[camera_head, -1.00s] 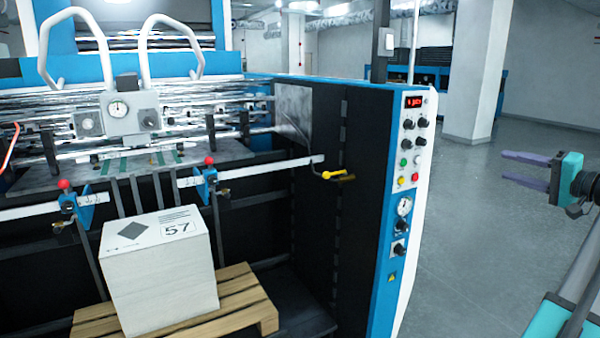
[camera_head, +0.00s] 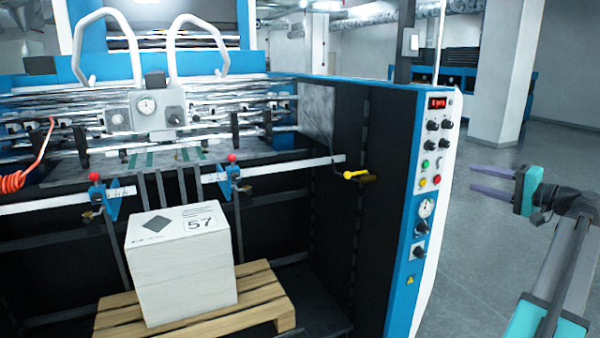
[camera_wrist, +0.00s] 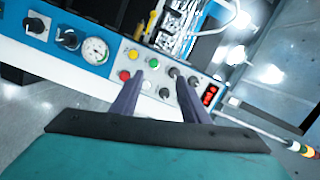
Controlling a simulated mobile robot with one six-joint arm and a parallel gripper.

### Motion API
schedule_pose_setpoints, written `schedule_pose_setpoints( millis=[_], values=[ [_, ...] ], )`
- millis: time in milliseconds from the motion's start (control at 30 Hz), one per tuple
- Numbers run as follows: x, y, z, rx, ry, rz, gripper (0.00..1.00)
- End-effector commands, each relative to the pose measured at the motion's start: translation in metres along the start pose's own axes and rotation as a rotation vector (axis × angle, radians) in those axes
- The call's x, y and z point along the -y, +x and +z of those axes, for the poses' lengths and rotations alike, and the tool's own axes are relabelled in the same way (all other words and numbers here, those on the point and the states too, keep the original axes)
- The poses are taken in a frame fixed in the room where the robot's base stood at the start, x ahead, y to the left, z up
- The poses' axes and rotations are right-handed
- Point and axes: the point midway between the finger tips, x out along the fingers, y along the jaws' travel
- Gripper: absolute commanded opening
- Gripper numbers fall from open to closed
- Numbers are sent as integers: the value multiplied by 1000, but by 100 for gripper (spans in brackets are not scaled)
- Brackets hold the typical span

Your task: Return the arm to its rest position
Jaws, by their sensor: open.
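My gripper (camera_head: 492,181) is at the right in the head view, right of the machine's control panel (camera_head: 429,180). Its two purple fingers point left, spread apart, with nothing between them. In the wrist view my gripper (camera_wrist: 160,92) shows both fingers open and empty. Beyond them the control panel (camera_wrist: 112,62) appears tilted, with a gauge, knobs, coloured buttons and a red display. I cannot tell the exact gap between the fingertips and the panel.
The laminating machine (camera_head: 385,180) fills the left and middle. A white stack marked 57 (camera_head: 180,265) sits on a wooden pallet (camera_head: 265,300) in its bay. A yellow-handled lever (camera_head: 356,175) juts out inside. Grey floor (camera_head: 480,250) is open at the right, with a white pillar (camera_head: 505,75) behind.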

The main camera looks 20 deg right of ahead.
Motion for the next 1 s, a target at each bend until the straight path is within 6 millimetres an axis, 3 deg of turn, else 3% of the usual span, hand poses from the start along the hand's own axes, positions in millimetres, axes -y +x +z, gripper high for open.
schedule_pose_setpoints(
  millis=[33, 100, 267, 500, 800, 1000],
  values=[
    [-10, 23, 11, 32, 16, -6, 41],
    [-22, 49, 26, 68, 37, -12, 41],
    [-52, 106, 64, 152, 83, -17, 41],
    [-102, 184, 138, 281, 148, 9, 41],
    [-168, 263, 248, 441, 213, 81, 41],
    [-211, 300, 330, 548, 242, 148, 41]
  ],
)
